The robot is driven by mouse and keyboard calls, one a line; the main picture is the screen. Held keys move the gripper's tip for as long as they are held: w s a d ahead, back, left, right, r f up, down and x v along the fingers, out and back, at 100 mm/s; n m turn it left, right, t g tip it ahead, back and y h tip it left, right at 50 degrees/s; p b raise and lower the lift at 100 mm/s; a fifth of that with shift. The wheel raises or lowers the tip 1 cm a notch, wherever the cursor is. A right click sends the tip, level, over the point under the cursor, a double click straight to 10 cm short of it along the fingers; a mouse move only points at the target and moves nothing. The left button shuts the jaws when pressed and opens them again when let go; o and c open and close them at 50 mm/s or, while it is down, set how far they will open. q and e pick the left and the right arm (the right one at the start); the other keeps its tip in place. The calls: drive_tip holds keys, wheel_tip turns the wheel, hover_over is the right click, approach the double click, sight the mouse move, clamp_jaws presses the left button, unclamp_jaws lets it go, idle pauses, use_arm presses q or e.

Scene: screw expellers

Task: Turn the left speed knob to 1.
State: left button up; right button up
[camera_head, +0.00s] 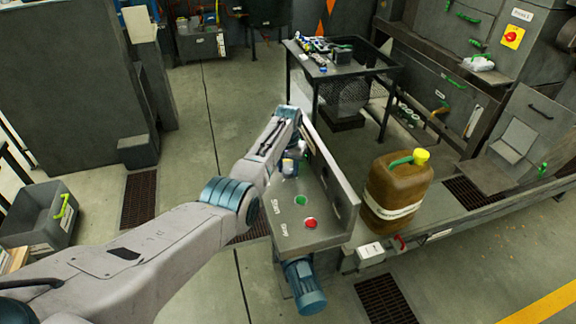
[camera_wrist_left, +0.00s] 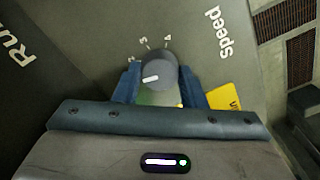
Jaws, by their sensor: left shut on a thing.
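The speed knob (camera_wrist_left: 158,66) is a round grey dial on a dark panel in the left wrist view. Its white pointer mark lies left of and below its middle, toward the lower left. The numerals 3 and 4 show above the knob, and a partly hidden mark, perhaps 2, is at its upper left. No 1 can be made out. My left gripper (camera_wrist_left: 158,72) is shut on the knob, with one blue finger on each side. In the head view my left gripper (camera_head: 290,163) is at the control panel (camera_head: 286,222), and the knob is hidden there.
A green Start button (camera_head: 301,200) and a red Stop button (camera_head: 310,223) are on the panel nearby. A brown jerrycan (camera_head: 392,198) with a yellow cap stands to the right. A yellow label (camera_wrist_left: 224,97) is beside the right finger.

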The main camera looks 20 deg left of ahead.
sight(288, 170)
use_arm(q)
drive_tip(key=shift+n, duration=1.2)
drive_tip(key=shift+w, duration=0.1)
drive_tip(key=o, duration=1)
drive_tip(key=shift+r, duration=0.1)
wheel_tip(288, 170, up, 11)
drive_tip(key=b, duration=0.2)
drive_tip(key=shift+b, duration=0.4)
drive_tip(key=shift+f, duration=0.2)
